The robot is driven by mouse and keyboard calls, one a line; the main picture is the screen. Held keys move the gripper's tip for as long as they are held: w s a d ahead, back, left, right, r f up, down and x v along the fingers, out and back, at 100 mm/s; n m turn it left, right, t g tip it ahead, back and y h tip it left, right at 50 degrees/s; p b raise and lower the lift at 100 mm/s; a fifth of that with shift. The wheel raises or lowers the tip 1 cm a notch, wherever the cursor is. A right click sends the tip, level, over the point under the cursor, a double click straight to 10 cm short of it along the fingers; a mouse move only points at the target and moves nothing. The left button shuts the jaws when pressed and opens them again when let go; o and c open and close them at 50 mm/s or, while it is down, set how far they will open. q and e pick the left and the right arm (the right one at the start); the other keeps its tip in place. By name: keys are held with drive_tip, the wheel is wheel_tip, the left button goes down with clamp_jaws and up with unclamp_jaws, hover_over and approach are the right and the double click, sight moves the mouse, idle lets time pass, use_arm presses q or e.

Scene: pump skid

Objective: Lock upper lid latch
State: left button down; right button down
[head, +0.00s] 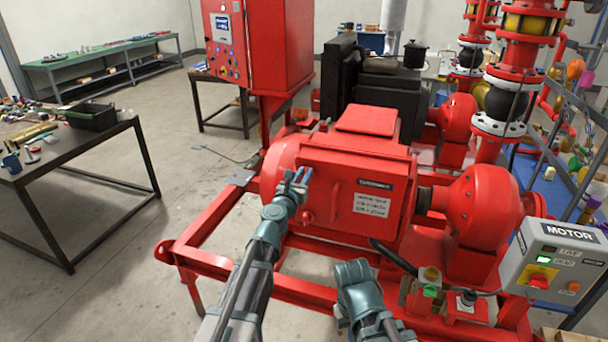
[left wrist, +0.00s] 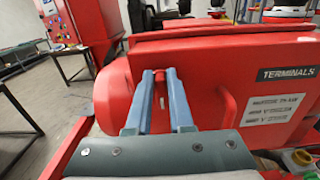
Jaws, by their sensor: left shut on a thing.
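The red terminal box (head: 343,170) has a lid with a "TERMINALS" label (head: 375,184) and a white text plate. It also shows in the left wrist view (left wrist: 225,60). My left gripper (head: 301,176) is at the upper left edge of the lid. In the left wrist view its blue fingers (left wrist: 160,75) are around a small red latch (left wrist: 171,74), close against it. A second small red knob (head: 308,217) sits lower on the same edge. The fingers partly hide the latch, so its exact angle cannot be told.
A grey "MOTOR" control box (head: 559,262) stands at the lower right. A red pump housing (head: 478,208) is right of the terminal box. Red frame rails (head: 220,262) run in front. A dark table (head: 75,150) stands at left, with open floor between.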

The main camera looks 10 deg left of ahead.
use_arm(q)
drive_tip(key=shift+d+m, duration=0.1)
drive_tip(key=shift+m, duration=0.3)
drive_tip(key=shift+s+d+f+m+b, duration=0.1)
drive_tip(key=shift+d+f+m+b, duration=0.25)
drive_tip(key=shift+m, duration=2.5)
drive_tip(key=shift+s+d+f+m+b, duration=0.1)
drive_tip(key=shift+d+f+m+b, duration=0.2)
drive_tip(key=shift+m, duration=2.6)
drive_tip(key=shift+d+f+m+b, duration=0.25)
drive_tip(key=shift+f+m+b, duration=0.1)
drive_tip(key=shift+m, duration=2.5)
drive_tip(key=c, duration=0.8)
unclamp_jaws()
drive_tip(key=shift+s, duration=0.1)
